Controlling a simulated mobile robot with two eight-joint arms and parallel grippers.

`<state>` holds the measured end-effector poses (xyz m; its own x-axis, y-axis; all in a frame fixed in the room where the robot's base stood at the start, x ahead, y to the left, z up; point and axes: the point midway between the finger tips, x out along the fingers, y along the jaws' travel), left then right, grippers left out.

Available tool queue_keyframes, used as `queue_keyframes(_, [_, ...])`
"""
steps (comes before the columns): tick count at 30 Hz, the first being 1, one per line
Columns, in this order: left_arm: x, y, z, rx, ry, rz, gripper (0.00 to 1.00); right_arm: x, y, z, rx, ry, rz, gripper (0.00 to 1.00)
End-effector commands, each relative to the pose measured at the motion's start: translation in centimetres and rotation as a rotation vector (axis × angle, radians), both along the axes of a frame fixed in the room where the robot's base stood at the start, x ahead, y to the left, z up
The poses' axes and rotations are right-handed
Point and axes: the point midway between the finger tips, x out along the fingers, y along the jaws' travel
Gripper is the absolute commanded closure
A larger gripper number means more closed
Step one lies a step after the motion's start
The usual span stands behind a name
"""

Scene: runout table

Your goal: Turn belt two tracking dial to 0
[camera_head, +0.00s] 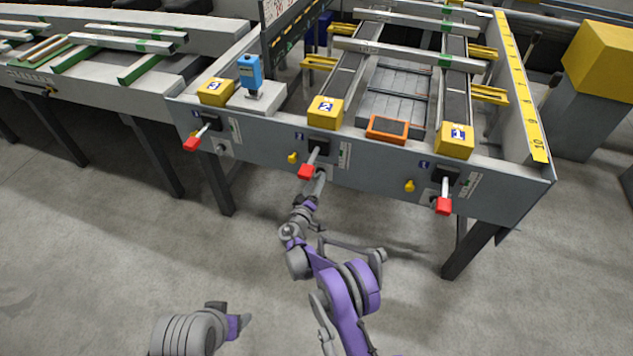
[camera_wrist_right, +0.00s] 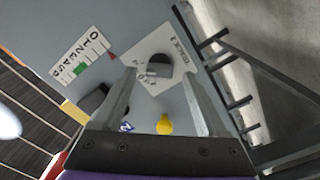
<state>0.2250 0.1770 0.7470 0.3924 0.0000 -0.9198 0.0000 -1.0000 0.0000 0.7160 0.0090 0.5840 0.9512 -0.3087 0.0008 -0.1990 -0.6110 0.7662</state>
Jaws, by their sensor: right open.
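My right gripper (camera_head: 320,176) is below the belt two lever (camera_head: 306,171), at the lower part of the front panel (camera_head: 265,140). In the wrist view this gripper (camera_wrist_right: 158,74) is open, with its fingers apart and facing a dial (camera_wrist_right: 163,67). The knob shows between the fingertips; contact is unclear. Markings on the plate are too small to read, so I cannot tell the setting. The arm hides this dial in the head view.
Red-tipped levers stick out for belt three (camera_head: 190,143) and belt one (camera_head: 443,205). A scale strip (camera_wrist_right: 80,60) with a green mark is on the panel. Open floor lies in front.

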Motion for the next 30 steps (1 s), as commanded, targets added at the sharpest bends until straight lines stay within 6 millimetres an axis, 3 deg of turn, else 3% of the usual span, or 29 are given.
queue_keyframes(4, [0.01, 0.00, -0.15, 0.000, 0.001, 0.000, 0.35, 1.02, -0.39, -0.03, 0.000, 0.000, 0.000, 0.25])
queue_keyframes(13, [0.01, 0.00, -0.14, 0.000, 0.000, 0.000, 0.35, 1.20, -0.42, 0.01, 0.001, 0.000, 0.000, 0.25])
queue_keyframes(25, [0.01, 0.00, -0.14, 0.000, 0.000, 0.000, 0.35, 1.17, -0.40, 0.01, 0.001, 0.000, 0.001, 0.97])
queue_keyframes(30, [0.01, 0.00, -0.17, 0.000, 0.001, 0.000, 0.35, 1.18, -0.40, 0.00, -0.001, 0.001, 0.001, 1.00])
